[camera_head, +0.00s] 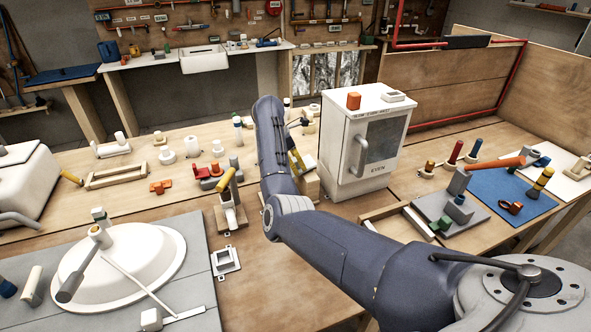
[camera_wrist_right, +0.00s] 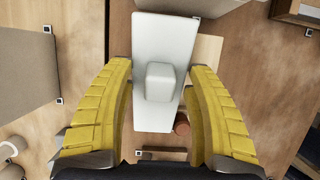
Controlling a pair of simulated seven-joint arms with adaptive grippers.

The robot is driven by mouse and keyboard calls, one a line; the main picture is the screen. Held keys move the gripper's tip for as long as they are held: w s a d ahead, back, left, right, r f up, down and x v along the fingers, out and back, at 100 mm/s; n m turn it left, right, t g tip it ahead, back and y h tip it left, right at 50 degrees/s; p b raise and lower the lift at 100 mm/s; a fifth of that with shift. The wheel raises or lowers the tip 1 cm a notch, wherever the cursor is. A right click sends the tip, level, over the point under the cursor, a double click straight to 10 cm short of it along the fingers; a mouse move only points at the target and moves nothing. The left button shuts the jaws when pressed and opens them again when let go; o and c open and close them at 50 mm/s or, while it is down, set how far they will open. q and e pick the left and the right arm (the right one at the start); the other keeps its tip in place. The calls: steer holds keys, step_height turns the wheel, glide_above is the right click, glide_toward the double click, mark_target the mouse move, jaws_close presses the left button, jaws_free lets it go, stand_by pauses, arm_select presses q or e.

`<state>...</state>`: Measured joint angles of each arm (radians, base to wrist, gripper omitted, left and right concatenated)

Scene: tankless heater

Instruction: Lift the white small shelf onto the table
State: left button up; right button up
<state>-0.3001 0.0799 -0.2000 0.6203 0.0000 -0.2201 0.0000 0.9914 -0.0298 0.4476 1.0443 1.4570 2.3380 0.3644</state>
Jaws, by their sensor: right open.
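My right gripper (camera_head: 297,160) reaches over the middle of the table, just left of the white cabinet, and its own arm partly hides it. In the right wrist view its two yellow fingers (camera_wrist_right: 160,78) are spread apart. Between and beyond them is a long white panel (camera_wrist_right: 163,35) with a raised white block on it; it looks like the white small shelf. In the head view I cannot clearly make out the shelf behind my arm. My left gripper is not in view.
The white cabinet (camera_head: 367,145) stands close right of the gripper. A wooden tray frame (camera_head: 381,211) and a grey tool stand (camera_head: 458,213) are at right. A white basin (camera_head: 130,262) lies at front left. Small fittings crowd the table behind; bare wood shows at front centre.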

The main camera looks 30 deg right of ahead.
steer(key=shift+d+f, duration=0.15)
steer(key=shift+f, duration=0.15)
steer(key=shift+c, duration=0.3)
jaws_close()
